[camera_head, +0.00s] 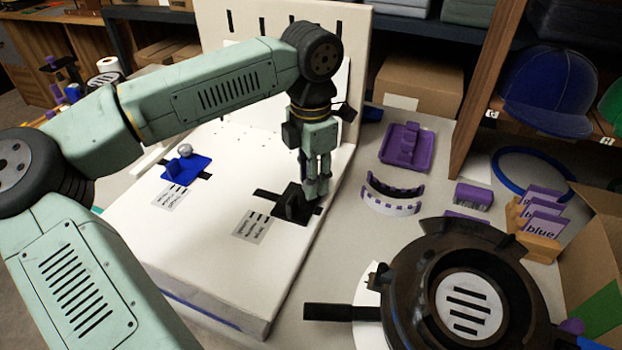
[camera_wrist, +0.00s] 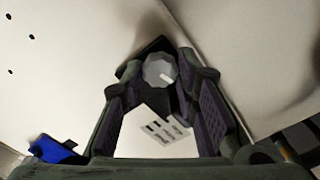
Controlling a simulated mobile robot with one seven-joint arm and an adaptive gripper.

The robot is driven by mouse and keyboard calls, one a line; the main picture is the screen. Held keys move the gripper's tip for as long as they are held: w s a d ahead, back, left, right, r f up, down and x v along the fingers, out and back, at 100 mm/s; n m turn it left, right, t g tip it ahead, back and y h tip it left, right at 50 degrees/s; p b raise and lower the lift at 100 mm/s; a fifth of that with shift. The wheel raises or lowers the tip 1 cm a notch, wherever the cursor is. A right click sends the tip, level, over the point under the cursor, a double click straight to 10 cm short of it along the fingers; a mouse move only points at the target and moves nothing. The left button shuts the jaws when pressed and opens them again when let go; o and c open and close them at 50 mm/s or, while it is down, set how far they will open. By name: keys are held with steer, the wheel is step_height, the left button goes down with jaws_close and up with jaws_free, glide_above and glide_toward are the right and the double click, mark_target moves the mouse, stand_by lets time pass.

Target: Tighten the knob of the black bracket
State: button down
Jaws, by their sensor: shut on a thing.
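The black bracket (camera_head: 296,208) sits on the white board near its right edge, beside a printed label (camera_head: 252,226). My gripper (camera_head: 318,190) is lowered over the bracket from above. In the wrist view, a grey faceted knob (camera_wrist: 160,71) with a light mark on its face lies between the fingertips of my gripper (camera_wrist: 158,82). The fingers are shut on the knob. In the head view, my fingers hide the knob. Part of the black bracket shows behind the knob in the wrist view (camera_wrist: 155,45).
A blue bracket (camera_head: 186,168) with a grey knob stands on the board (camera_head: 215,260) to the left. An upright white panel (camera_head: 240,25) rises behind. Purple parts, including a tray (camera_head: 407,147), lie on the table to the right. A cardboard box (camera_head: 420,85) stands behind.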

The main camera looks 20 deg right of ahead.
steer(key=shift+m, duration=1.2)
steer(key=c, duration=1.2)
jaws_free()
steer(key=shift+c, duration=0.2)
step_height(320, 180, up, 12)
